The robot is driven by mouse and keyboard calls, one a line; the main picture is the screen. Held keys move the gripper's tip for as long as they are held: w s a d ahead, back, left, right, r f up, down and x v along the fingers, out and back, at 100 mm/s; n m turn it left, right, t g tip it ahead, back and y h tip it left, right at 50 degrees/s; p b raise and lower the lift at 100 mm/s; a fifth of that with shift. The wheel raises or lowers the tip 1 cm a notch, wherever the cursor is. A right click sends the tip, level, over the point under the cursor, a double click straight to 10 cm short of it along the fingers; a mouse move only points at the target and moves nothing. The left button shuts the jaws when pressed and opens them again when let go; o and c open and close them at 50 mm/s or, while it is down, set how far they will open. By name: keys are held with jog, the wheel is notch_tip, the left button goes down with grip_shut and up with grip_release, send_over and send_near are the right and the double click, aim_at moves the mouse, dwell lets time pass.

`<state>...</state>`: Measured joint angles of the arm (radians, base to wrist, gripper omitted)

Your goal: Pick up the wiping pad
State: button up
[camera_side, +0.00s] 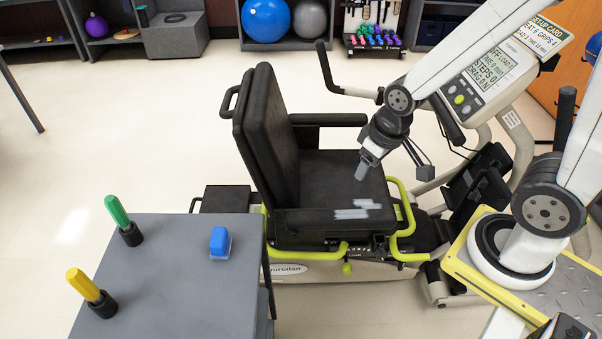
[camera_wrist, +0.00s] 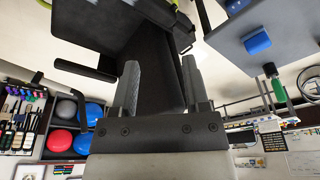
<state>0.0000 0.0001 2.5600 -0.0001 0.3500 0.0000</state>
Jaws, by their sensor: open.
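The wiping pad (camera_side: 220,242) is a small blue block with a paler base, lying on the grey table (camera_side: 185,290) at the lower left of the side view. It also shows at the upper right of the wrist view (camera_wrist: 257,43). My gripper (camera_side: 361,176) is over the black seat of the stepper, well to the right of the pad and apart from it. In the wrist view my gripper's two fingers (camera_wrist: 161,72) stand apart with nothing held between them. The seat (camera_side: 330,190) has pale grey smears near its front edge.
A green-handled tool (camera_side: 117,212) and a yellow-handled tool (camera_side: 85,286) stand upright in black holders on the table. The stepper's tall backrest (camera_side: 268,135) rises between my gripper and the table. The armrest (camera_side: 328,119) and console (camera_side: 490,75) are close to my arm.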

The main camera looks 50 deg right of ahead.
jog(key=o, duration=0.4)
jog(key=shift+o, duration=0.2)
